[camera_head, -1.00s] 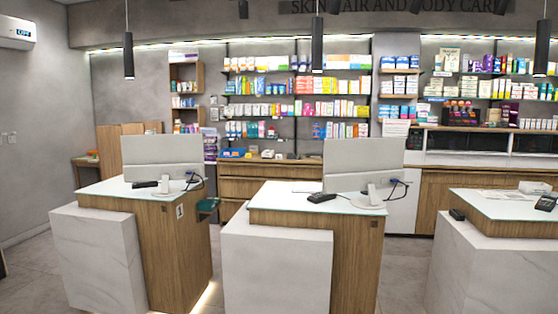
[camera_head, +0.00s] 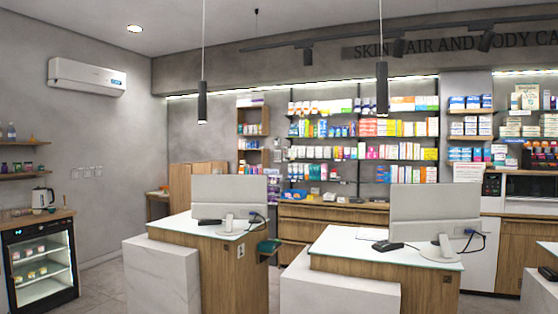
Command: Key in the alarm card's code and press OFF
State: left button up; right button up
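No alarm card or alarm keypad can be made out for certain. A white sheet (camera_head: 468,172) hangs on the pillar at the right, and its writing is too small to read. Just right of it is a small dark panel (camera_head: 491,184) with a lit display; I cannot tell what it is. A row of small wall plates (camera_head: 87,172) is on the left wall. Neither of my grippers is in view.
Two counters with monitors (camera_head: 228,203) (camera_head: 434,215) and white marble-like fronts (camera_head: 160,279) stand ahead. A glass-front fridge (camera_head: 40,262) stands at the left wall under an air conditioner (camera_head: 87,77). Open floor (camera_head: 105,285) lies between fridge and left counter.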

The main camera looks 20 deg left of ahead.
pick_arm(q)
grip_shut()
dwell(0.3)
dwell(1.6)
